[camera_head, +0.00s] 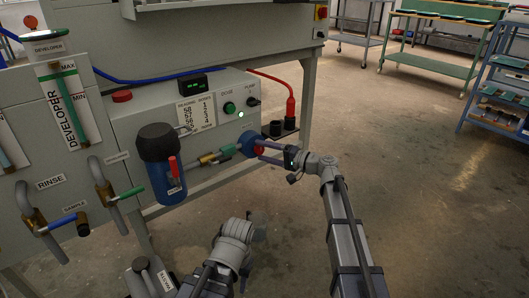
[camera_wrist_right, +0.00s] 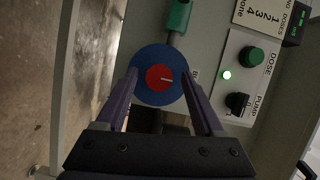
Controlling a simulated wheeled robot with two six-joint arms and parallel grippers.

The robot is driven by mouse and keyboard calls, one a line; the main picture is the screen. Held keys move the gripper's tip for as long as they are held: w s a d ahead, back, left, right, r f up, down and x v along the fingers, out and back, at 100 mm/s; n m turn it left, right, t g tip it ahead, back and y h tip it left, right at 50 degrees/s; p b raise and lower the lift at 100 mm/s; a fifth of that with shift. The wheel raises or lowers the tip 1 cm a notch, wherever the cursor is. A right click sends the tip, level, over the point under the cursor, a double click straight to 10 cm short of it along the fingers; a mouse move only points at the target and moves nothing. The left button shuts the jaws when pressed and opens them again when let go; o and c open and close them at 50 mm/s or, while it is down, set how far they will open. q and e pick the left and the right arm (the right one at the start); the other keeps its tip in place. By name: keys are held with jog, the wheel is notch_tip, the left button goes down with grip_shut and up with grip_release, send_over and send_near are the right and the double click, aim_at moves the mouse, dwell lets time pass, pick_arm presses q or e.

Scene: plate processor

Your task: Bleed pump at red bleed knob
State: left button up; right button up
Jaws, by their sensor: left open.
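The red bleed knob (camera_wrist_right: 160,78) is a red disc with a pale mark, set in a wider blue disc (camera_wrist_right: 147,56), in the right wrist view. In the head view the red knob (camera_head: 259,150) shows at the pipe's right end, partly behind my right gripper (camera_head: 268,151). The right gripper's fingers (camera_wrist_right: 161,82) stand apart on either side of the knob, with their tips at the blue disc's edges. I cannot tell whether they touch it. My left gripper (camera_head: 257,230) is low in front of the machine, open and away from the knob.
A blue filter housing (camera_head: 163,178) with a red lever stands left of the knob. Above are a green dose button (camera_head: 229,108), a lit lamp and a black pump switch (camera_head: 253,102). A small black holder (camera_head: 283,128) is close by the right gripper.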

jog(key=v, duration=0.7)
jog(key=shift+s+d, duration=0.25)
jog(key=shift+d, duration=0.1)
jog(key=s+a+f+n+g+h+p, duration=0.1)
jog(key=s+a+n+g+h+p, duration=0.25)
jog(key=s+a+p, duration=0.35)
jog(key=s+a+f+n+g+h+p, duration=0.15)
jog(key=s+a+g+p, duration=0.3)
jog(key=s, duration=0.45)
jog(key=s+d+r+n+g+h+p, duration=0.1)
jog(key=s+d+r+n+h+p, duration=0.2)
jog(key=s+h+p, duration=0.4)
jog(key=s+d+r+n+h+p, duration=0.1)
jog(key=s+d+r+h+p, duration=0.25)
jog(key=s+p, duration=0.35)
notch_tip(320, 180, up, 36)
jog(key=s+p, duration=0.1)
jog(key=p, duration=3.4)
jog(key=shift+d+f, duration=0.2)
